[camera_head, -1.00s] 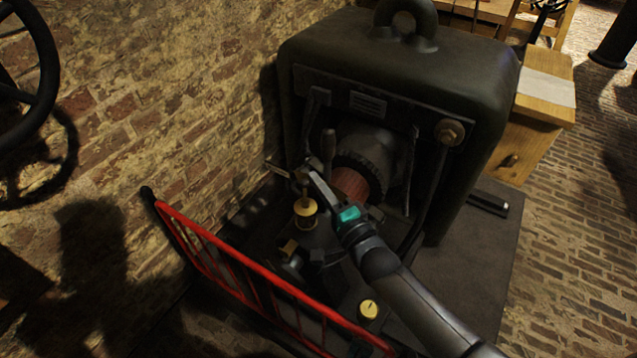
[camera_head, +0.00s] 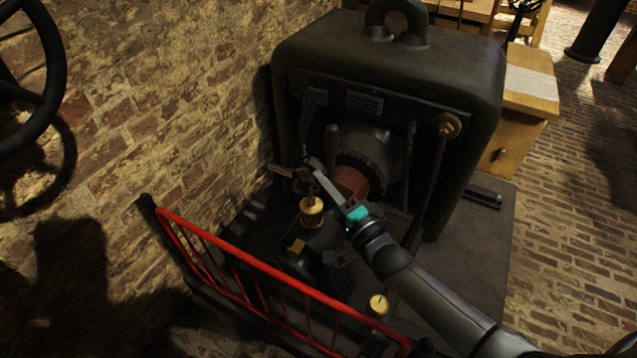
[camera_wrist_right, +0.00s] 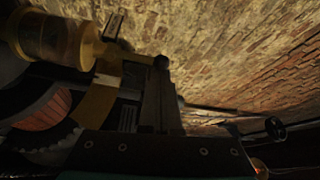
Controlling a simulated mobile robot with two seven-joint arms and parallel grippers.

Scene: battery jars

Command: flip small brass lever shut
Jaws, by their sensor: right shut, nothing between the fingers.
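A small brass cup-shaped fitting (camera_head: 312,212) stands in front of the dark machine, with a short stem on top. In the right wrist view the brass cylinder (camera_wrist_right: 52,38) is at upper left, with a flat brass piece (camera_wrist_right: 97,100) below it. I cannot tell for sure which brass part is the lever, or its position. My right gripper (camera_head: 317,168) is shut and empty, its tips beside the top of the cup's stem; I cannot tell if they touch. In the wrist view its dark fingers (camera_wrist_right: 161,85) point up beside the brass piece. My left gripper is not in view.
A red railing (camera_head: 255,268) runs in front. A brick wall (camera_head: 180,90) is at left. Another brass cap (camera_head: 378,304) sits below my right arm.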

